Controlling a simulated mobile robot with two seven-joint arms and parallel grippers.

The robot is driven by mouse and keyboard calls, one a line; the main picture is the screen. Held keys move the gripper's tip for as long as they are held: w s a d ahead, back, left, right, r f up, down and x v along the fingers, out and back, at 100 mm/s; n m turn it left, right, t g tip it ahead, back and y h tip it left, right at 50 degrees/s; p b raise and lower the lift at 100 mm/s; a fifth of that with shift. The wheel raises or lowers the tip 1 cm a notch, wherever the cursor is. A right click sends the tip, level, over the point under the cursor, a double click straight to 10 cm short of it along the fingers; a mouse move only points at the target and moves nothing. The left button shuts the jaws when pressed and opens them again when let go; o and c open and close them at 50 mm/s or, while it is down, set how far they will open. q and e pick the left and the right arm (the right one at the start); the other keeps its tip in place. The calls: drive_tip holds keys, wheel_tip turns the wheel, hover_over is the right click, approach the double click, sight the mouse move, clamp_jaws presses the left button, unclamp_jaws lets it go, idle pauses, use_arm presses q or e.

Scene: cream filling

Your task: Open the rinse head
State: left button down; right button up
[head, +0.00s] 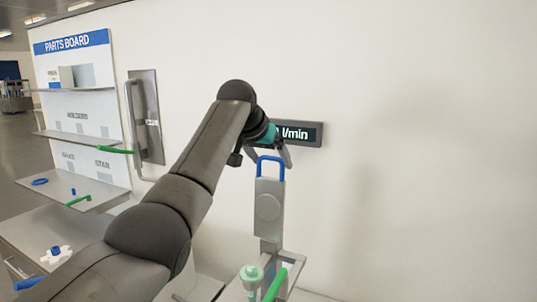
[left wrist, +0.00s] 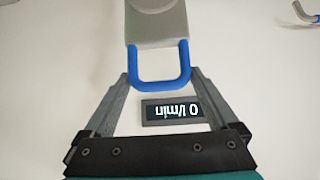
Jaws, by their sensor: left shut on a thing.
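The rinse head (head: 268,207) is a grey upright body with a round disc on its front, standing at the wall in the head view. A blue loop handle (head: 270,158) tops it. My left gripper (head: 271,160) is at this loop from above, its two fingers on the outer sides of it. In the left wrist view my left gripper (left wrist: 160,78) is shut on the blue loop (left wrist: 160,86), with the grey body (left wrist: 157,22) beyond. A dark display (head: 297,133) on the wall is partly hidden by my arm; in the left wrist view (left wrist: 172,109) it reads 0 l/min.
A parts board (head: 108,167) with shelves stands at the left. A vertical grey handle (head: 132,130) is on the wall beside it. Below the rinse head are a pale green fitting (head: 251,275) and a green bar (head: 275,285). The wall at the right is bare.

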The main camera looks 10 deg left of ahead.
use_arm(q)
drive_tip(key=shift+w+r, duration=0.2)
drive_tip(key=shift+r, duration=0.05)
drive_tip(key=shift+c, duration=0.5)
unclamp_jaws()
drive_tip(key=shift+o, duration=0.5)
drive_tip(key=shift+s+f, duration=0.1)
drive_tip(key=shift+f, duration=0.05)
drive_tip(key=shift+s+a+r+b, duration=0.1)
drive_tip(key=shift+s+r+b, duration=0.2)
drive_tip(key=shift+r, duration=0.1)
drive_tip(key=b+v, duration=0.4)
drive_tip(key=v, duration=1)
drive_tip(key=shift+s+r, duration=0.1)
